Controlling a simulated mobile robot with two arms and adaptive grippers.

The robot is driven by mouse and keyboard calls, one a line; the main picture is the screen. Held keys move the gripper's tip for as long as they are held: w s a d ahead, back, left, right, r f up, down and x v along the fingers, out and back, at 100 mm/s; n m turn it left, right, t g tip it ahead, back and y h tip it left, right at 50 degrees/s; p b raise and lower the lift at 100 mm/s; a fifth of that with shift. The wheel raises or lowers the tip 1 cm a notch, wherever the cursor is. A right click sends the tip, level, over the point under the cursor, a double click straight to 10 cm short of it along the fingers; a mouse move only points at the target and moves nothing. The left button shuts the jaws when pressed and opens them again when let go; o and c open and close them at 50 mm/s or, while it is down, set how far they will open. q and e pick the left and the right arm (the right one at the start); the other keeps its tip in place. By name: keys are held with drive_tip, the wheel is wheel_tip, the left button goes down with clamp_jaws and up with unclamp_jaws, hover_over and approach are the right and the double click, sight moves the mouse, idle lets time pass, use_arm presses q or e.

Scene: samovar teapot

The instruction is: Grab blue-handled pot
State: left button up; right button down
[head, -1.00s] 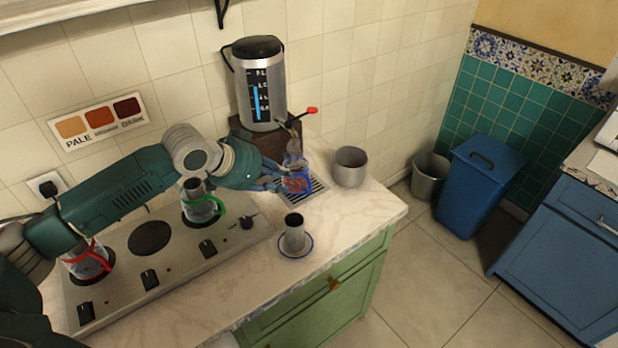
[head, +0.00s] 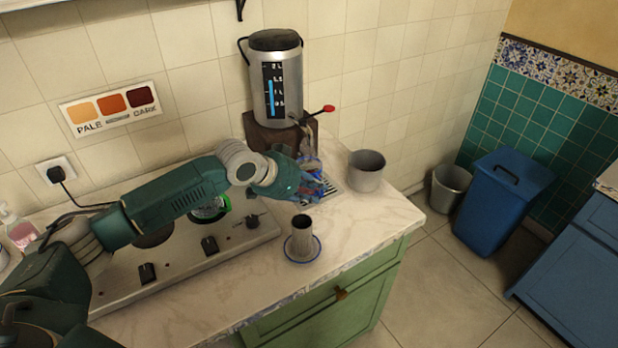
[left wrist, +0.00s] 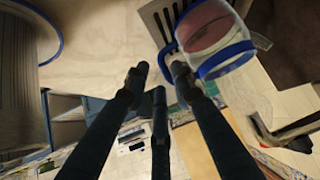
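The blue-handled pot (head: 310,164) is a clear glass pot with blue bands and reddish contents. It stands at the drip grate below the samovar's tap, partly hidden by my left gripper (head: 314,188) in the head view. In the left wrist view the pot (left wrist: 208,32) is at the upper right, beyond the fingertips. My left gripper (left wrist: 158,75) has its fingers apart. The pot's blue handle (left wrist: 165,58) shows in the gap between the fingertips; I cannot tell whether they touch it. My right gripper is not in view.
The samovar (head: 276,85) stands behind the pot, with a red-tipped tap lever (head: 328,108). A grey bowl (head: 366,171) is to the right. A grey cup (head: 302,238) stands on a blue-rimmed saucer (head: 316,252) in front. A green-handled pot (head: 212,212) is partly behind my arm on the stove (head: 185,265).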

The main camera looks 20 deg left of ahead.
sight(322, 191)
use_arm(q)
drive_tip(key=p+x, duration=0.1)
drive_tip(key=x, duration=0.4)
drive_tip(key=shift+w+r, duration=0.1)
drive_tip(key=shift+r, duration=0.05)
clamp_jaws()
drive_tip(key=shift+r, duration=0.1)
